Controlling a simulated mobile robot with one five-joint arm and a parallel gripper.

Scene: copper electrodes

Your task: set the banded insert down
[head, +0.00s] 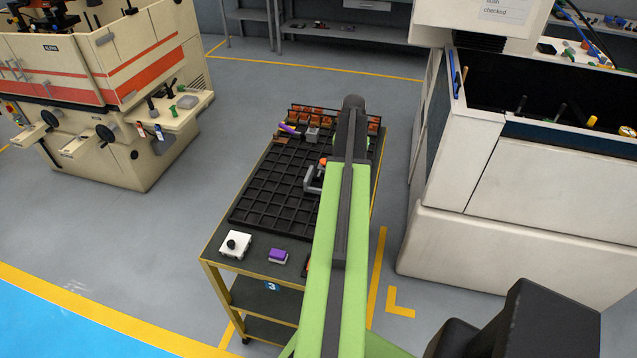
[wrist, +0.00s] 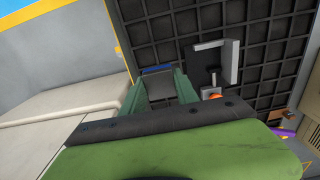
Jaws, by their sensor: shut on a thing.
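My gripper (wrist: 158,76) shows in the wrist view with its two grey-green fingers on either side of a grey piece with a blue strip at its far end, which I take to be the banded insert (wrist: 157,70). The gripper is shut on it. Behind it lies the black gridded tray (wrist: 262,35); I cannot tell whether the insert touches it. In the head view my arm hides the gripper and the insert. The tray (head: 262,208) lies on the cart there, with many bare compartments.
A grey angled bracket (head: 312,182) stands in the tray, close to an orange-topped piece (head: 322,161). Several copper-coloured pieces (head: 312,116) line the tray's back. A white box with a black knob (head: 235,244) and a purple-topped block (head: 278,255) sit at the cart's front.

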